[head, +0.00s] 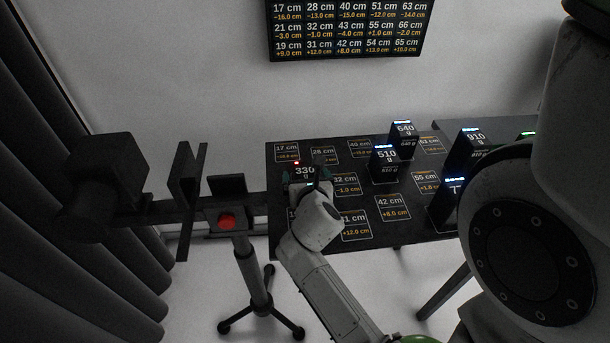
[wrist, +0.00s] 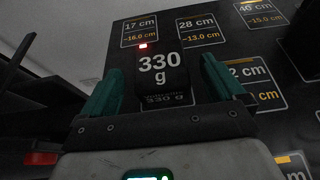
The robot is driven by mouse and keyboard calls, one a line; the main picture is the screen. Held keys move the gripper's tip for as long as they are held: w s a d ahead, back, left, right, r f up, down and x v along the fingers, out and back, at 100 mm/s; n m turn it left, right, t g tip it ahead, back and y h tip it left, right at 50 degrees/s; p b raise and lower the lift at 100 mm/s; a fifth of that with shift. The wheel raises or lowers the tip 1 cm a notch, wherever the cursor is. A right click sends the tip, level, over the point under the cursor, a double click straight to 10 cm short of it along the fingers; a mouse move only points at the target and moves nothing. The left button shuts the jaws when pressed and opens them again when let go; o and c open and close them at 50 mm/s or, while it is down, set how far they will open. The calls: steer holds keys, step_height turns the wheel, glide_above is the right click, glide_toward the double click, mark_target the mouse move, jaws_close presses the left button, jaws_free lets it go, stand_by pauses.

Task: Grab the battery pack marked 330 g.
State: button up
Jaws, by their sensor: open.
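The battery pack marked 330 g (wrist: 160,75) is a dark block with white lettering and a small red light. It stands on the dark marked table, and in the head view the pack (head: 304,171) shows just beyond my gripper. My gripper (wrist: 156,88) is open, with one green finger on each side of the pack in the wrist view. In the head view my gripper (head: 311,182) partly covers the pack's lower part. I cannot tell whether either finger touches it.
Other packs marked 510 g (head: 385,158), 640 g (head: 404,140) and 910 g (head: 470,143) stand to the right on the table (head: 372,234). A dark stand with a red button (head: 227,221) is at the left. A wall board (head: 348,28) lists distances.

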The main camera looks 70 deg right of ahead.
mark_target(306, 175)
steer(key=shift+x, duration=1.55)
steer(key=c, duration=1.3)
steer(key=shift+r, duration=0.1)
